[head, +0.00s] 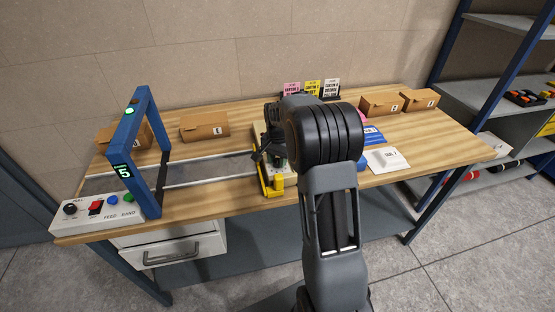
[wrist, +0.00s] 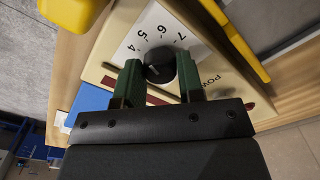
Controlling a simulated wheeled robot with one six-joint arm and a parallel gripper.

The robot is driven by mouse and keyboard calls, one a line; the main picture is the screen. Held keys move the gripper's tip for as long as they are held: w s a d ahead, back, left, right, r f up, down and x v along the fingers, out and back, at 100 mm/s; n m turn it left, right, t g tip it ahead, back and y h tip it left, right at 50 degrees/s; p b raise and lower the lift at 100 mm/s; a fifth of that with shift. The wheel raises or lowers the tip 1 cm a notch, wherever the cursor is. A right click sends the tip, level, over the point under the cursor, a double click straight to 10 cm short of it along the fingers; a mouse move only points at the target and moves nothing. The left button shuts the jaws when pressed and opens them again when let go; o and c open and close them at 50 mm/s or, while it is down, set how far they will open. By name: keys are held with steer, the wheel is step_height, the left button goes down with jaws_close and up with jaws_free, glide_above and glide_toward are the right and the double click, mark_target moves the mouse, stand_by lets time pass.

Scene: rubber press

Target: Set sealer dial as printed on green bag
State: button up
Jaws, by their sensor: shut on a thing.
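The sealer (head: 265,172), with yellow parts, stands mid-table and is mostly hidden behind my arm in the head view. In the wrist view its cream panel (wrist: 98,62) bears a white scale (wrist: 150,32) with the numbers 4 to 7 readable. My gripper (wrist: 159,82) has its green fingers closed on either side of the black dial (wrist: 160,64). A pale mark on the dial is too small to read surely. No green bag can be made out. A white bag (head: 388,158) and a blue bag (head: 373,135) lie right of my arm.
A blue frame (head: 122,140) showing a green 5 stands at the left, by a button box (head: 95,212). Brown cartons (head: 205,126) and pink, yellow and white cards (head: 312,88) stand along the back.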

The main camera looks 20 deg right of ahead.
mark_target(277, 161)
steer(key=o, duration=0.9)
step_height(277, 161, up, 14)
steer(key=shift+f+b, duration=0.1)
steer(key=shift+b, duration=0.2)
stand_by(0.6)
